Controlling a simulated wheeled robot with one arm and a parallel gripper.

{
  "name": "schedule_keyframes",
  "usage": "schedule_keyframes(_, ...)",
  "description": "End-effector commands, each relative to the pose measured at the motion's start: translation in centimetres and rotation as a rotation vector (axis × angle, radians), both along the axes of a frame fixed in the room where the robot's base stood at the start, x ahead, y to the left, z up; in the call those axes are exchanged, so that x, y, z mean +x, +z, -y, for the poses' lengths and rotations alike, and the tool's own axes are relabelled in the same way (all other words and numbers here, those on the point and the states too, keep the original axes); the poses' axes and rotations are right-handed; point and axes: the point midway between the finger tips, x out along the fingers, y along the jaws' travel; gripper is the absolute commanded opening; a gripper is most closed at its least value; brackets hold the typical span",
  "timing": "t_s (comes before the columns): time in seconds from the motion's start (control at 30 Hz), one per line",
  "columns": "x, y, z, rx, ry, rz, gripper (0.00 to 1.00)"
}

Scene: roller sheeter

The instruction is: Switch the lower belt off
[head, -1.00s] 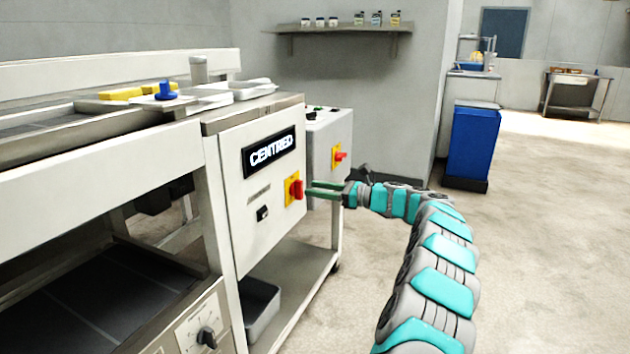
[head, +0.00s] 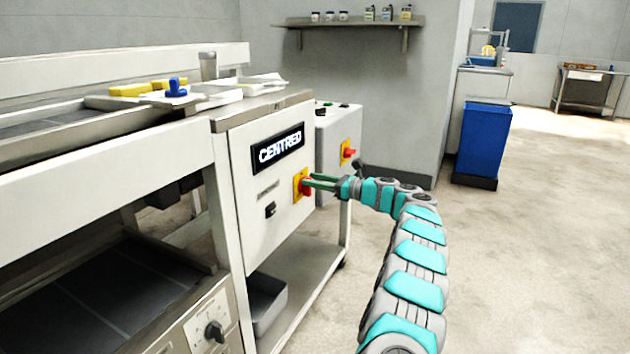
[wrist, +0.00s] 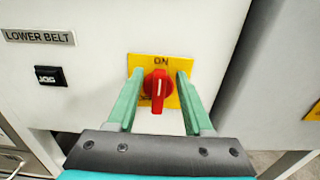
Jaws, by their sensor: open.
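The red rotary switch (wrist: 158,88) sits on a yellow plate (wrist: 144,64) marked ON, on the white machine panel (head: 240,187). Its white mark stands upright, towards the ON lettering. A label reading LOWER BELT (wrist: 38,37) is to its left, above a small black counter or rocker (wrist: 50,76). My gripper (wrist: 157,95) is open, with one green finger on each side of the red knob. In the head view my gripper (head: 312,183) reaches the switch from the right; whether the fingers touch the knob I cannot tell.
A display reading CENTRED (head: 279,149) is above the switch. A second cabinet with its own red switch (head: 348,153) stands behind to the right. A grey bin (head: 266,302) sits on the low shelf. Open floor lies to the right, with a blue bin (head: 481,140) beyond.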

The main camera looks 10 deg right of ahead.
Motion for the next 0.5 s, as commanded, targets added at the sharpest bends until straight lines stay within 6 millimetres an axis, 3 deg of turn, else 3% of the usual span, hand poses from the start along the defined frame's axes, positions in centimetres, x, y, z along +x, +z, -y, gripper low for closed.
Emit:
schedule_keyframes(0.17,0.00,0.00,0.03,0.000,-0.001,0.000,0.51)
schedule_keyframes(0.5,0.00,-0.01,0.05,-0.001,-0.001,0.001,0.14)
